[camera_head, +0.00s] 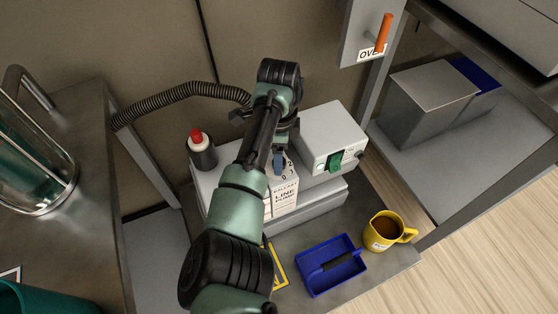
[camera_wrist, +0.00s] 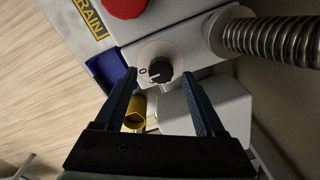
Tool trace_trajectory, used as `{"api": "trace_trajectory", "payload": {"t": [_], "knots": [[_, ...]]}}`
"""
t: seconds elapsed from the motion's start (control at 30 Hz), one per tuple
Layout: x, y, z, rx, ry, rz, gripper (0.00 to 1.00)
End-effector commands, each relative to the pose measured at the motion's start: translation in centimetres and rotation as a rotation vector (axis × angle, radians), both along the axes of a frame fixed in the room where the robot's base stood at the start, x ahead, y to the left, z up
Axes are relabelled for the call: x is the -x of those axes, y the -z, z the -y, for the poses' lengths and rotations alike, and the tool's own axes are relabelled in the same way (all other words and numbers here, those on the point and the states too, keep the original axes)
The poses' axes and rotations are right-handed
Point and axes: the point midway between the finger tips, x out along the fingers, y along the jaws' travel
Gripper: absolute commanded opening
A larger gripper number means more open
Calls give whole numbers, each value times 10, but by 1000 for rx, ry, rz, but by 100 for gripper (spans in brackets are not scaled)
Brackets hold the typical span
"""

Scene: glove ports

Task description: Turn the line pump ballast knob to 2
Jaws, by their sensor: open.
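The line pump (camera_head: 285,197) is a pale box with printed lettering on its front, partly hidden behind my arm in the head view. Its ballast knob (camera_wrist: 159,70) is black and round on a pale dial in the wrist view. A 0 is printed at the dial's left; a pale mark on the knob lies on its left side, but its exact setting is hard to read. My gripper (camera_wrist: 160,73) is open, with one blue finger on each side of the knob in the picture. I cannot tell whether either finger touches it. In the head view, a blue finger (camera_head: 278,162) shows above the pump.
A white box with a green switch (camera_head: 336,160) stands right of the pump. A ribbed hose (camera_head: 180,95) runs behind. A red-topped bottle (camera_head: 200,152) stands left. A red round part (camera_wrist: 125,7) lies near the knob.

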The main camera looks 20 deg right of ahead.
Motion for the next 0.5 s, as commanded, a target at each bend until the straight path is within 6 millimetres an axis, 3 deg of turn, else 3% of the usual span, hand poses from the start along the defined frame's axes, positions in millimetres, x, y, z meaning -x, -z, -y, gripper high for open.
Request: {"api": "trace_trajectory", "payload": {"t": [0.13,0.5], "knots": [[0,16,0,0,1,-1,72],[0,19,1,0,1,0,70]]}}
